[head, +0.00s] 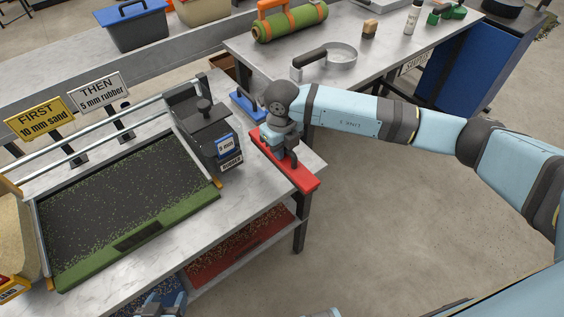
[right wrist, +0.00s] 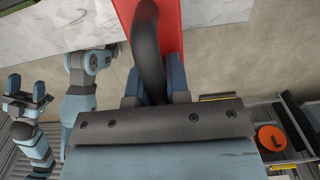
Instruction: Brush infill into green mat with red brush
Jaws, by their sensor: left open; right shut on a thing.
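The green mat (head: 95,265) lies on the near table in the head view, mostly covered with dark granules with green specks; its front edge is bare green. The red brush (head: 305,178) is at the table's right end, its red block reaching past the corner. My right gripper (head: 283,146) is shut on its dark handle, which also shows in the right wrist view (right wrist: 150,45). Whether the brush touches the table is unclear. My left gripper (head: 163,303) is low at the bottom edge, in front of the table, empty; the right wrist view shows its jaws open (right wrist: 27,84).
A dark rubber hopper (head: 208,135) stands on rails at the mat's right end. A sand box (head: 14,240) is at far left. A blue tool (head: 247,106) lies behind the red brush. A second table (head: 300,60) holds a green roll (head: 290,22) and a ring-shaped tool (head: 340,57).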

